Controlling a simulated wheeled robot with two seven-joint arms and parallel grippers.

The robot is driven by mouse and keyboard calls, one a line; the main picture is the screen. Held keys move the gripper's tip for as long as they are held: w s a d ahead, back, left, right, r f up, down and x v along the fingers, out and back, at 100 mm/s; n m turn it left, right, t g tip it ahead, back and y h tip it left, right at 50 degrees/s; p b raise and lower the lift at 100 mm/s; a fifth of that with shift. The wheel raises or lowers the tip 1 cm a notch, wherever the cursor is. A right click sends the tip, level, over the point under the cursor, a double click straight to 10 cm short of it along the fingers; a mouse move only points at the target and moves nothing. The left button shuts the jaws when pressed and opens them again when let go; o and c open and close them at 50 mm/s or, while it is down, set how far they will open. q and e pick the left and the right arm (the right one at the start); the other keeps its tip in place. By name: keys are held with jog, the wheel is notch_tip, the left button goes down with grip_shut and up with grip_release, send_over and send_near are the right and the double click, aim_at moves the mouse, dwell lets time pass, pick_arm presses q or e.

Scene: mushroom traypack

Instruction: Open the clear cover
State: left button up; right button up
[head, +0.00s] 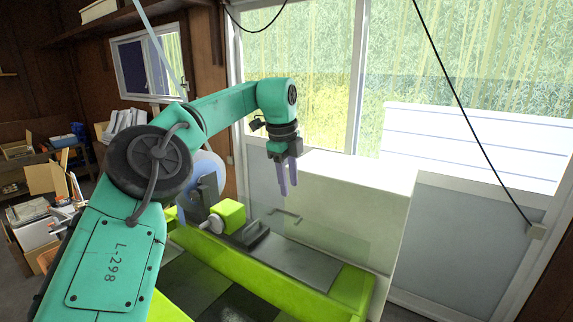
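The clear cover (335,238) is a see-through panel over the lime-green machine (285,285), and its faint edges are hard to trace. A thin grey handle (284,214) shows at its far side. The cover looks down over the machine. My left gripper (288,188) hangs with its two pale purple fingers pointing down, just above the handle in the picture. A narrow gap shows between the fingers, and nothing is held in them. I cannot tell how far the fingers are from the handle. My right gripper is out of view.
A white cabinet-like block (365,200) stands behind and right of the machine. A lime-green block with a grey part (228,216) and a pale disc (207,170) sit at the machine's left. Cluttered boxes (45,178) lie far left. A black cable (470,120) hangs at right.

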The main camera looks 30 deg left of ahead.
pick_arm(q)
jog(key=shift+s+r, duration=0.25)
jog(key=shift+r, duration=1.05)
jog(key=shift+s+r, duration=0.25)
jog(key=shift+r, duration=1.05)
